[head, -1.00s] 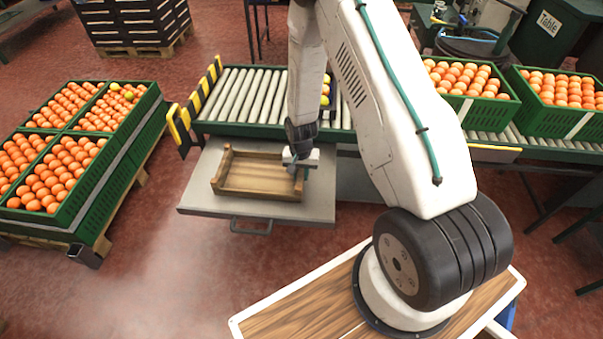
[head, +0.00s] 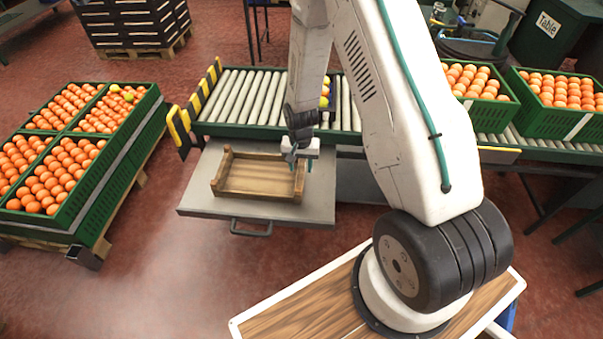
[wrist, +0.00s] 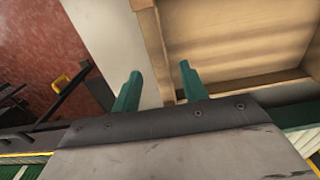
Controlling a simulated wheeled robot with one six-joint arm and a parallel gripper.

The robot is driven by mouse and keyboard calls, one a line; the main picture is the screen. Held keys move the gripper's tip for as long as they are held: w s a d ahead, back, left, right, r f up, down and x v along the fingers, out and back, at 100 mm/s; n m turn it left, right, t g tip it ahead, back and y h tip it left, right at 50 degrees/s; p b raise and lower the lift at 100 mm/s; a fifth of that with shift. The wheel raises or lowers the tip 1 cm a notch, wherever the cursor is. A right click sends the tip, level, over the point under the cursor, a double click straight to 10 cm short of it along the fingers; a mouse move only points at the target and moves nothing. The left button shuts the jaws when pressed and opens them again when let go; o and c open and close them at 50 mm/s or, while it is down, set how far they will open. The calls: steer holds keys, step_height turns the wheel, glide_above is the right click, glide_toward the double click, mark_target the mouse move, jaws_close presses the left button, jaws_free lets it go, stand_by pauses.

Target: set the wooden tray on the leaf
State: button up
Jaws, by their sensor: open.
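The wooden tray (head: 259,191) is a shallow open box and looks empty. It lies flat on the grey leaf (head: 200,197), which sticks out in front of the roller conveyor and has a dark handle (head: 251,228). My gripper (head: 300,163) is open over the tray's right wall. In the wrist view the two green fingertips (wrist: 158,78) stand apart, one to each side of the line of that wall (wrist: 152,45), holding nothing. The tray's inside (wrist: 235,40) fills the right of that view.
The roller conveyor (head: 243,96) runs behind the leaf, with yellow-black guards (head: 180,124) at its left end. Green crates of oranges stand on a pallet at left (head: 120,128) and on the conveyor at right (head: 482,110). Bare leaf shows around the tray.

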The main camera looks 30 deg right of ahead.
steer(key=s+a+r+n, duration=0.1)
steer(key=s+r, duration=0.2)
steer(key=r, duration=0.7)
steer(key=s+a+r+n, duration=0.1)
steer(key=s+a+r, duration=0.1)
steer(key=r, duration=0.8)
steer(key=s+a+r+n, duration=0.1)
steer(key=s+r, duration=0.2)
steer(key=r, duration=0.7)
steer(key=s+a+r+n, duration=0.1)
steer(key=s+r+n, duration=0.1)
steer(key=s+r, duration=0.4)
steer(key=s+a+r+n+t, duration=0.1)
steer(key=s+r, duration=0.5)
steer(key=s, duration=0.9)
steer(key=shift+a+r+n, duration=0.25)
steer(key=shift+a+n, duration=0.15)
steer(key=shift+n, duration=0.2)
steer(key=shift+d, duration=0.1)
